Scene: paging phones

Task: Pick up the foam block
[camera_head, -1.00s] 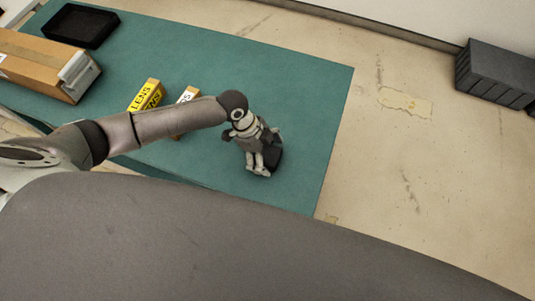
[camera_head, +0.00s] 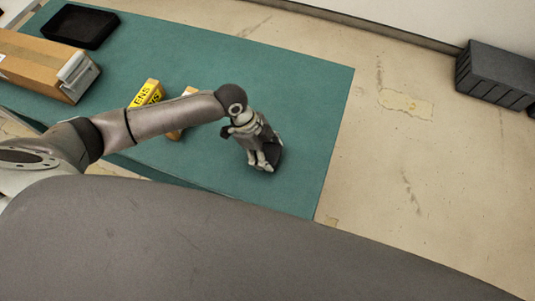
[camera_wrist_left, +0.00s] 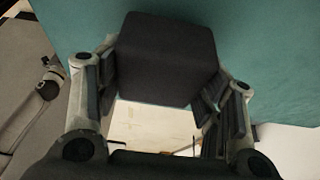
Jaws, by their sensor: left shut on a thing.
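The foam block (camera_wrist_left: 165,58) is a dark grey, box-shaped block. In the left wrist view it sits between the two fingers of my left gripper (camera_wrist_left: 170,88), with a pad against each side. In the head view the dark block (camera_head: 278,156) shows partly behind the fingers of my left gripper (camera_head: 262,164), over the right part of the green table top (camera_head: 310,120). Whether it touches the table is hard to tell. My right gripper is in neither view.
Yellow boxes marked with "LENS" lettering (camera_head: 149,91) stand left of the gripper, partly behind my arm. A cardboard box (camera_head: 35,62) and a black tray (camera_head: 62,26) are at the table's left. Dark grey bins (camera_head: 495,75) stand on the floor at far right.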

